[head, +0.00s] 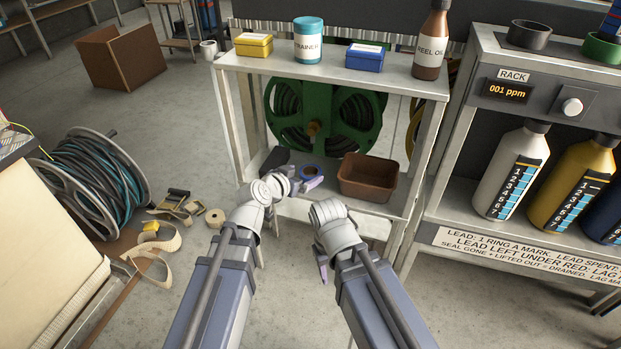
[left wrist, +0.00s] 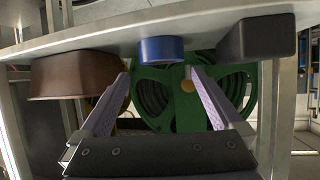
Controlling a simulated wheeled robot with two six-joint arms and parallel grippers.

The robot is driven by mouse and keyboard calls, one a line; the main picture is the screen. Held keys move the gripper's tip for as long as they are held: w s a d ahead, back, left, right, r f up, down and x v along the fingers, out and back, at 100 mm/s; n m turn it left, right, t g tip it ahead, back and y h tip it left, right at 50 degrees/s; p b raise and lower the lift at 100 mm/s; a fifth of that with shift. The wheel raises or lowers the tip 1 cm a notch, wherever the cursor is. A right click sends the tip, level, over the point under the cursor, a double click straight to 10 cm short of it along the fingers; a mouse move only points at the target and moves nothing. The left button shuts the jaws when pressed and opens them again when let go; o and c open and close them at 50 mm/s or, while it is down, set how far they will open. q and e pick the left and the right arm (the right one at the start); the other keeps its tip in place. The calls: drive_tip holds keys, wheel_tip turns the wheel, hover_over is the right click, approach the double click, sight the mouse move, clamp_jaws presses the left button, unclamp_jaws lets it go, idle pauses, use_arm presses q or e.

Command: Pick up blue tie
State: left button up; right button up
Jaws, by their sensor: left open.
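The blue tie looks like a blue ring (head: 309,169) lying on the lower shelf of the middle stand. It lies between a black block and a brown bin. In the left wrist view the blue ring (left wrist: 161,50) is just beyond the fingertips, roughly centred between them. My left gripper (head: 312,183) is open and empty at the ring; contact cannot be told. Its two pale purple fingers (left wrist: 158,72) are spread apart in the left wrist view. My right gripper (head: 322,268) hangs low in front of the stand, mostly hidden by its own wrist.
The black block (head: 273,160) and brown bin (head: 369,178) flank the ring closely. A green reel (head: 345,122) stands behind. The upper shelf (head: 280,64) overhead carries boxes, a jar and a bottle. A hose reel (head: 95,180) and loose straps lie on the floor at left.

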sight(310, 172)
use_arm(q)
drive_tip(key=shift+w+d+f, duration=0.25)
drive_tip(key=shift+w, duration=0.2)
drive_tip(key=shift+w+d+f+b, duration=0.15)
drive_tip(key=shift+w+f+b, duration=0.2)
drive_tip(key=shift+b, duration=0.1)
drive_tip(key=b+x, duration=0.2)
drive_tip(key=x, duration=0.2)
drive_tip(key=shift+w+f, duration=0.1)
drive_tip(key=shift+f, duration=0.1)
drive_tip(key=shift+c, duration=0.2)
drive_tip(key=c, duration=1.1)
drive_tip(key=shift+r, duration=0.15)
wheel_tip(310, 172, up, 10)
drive_tip(key=p, duration=1)
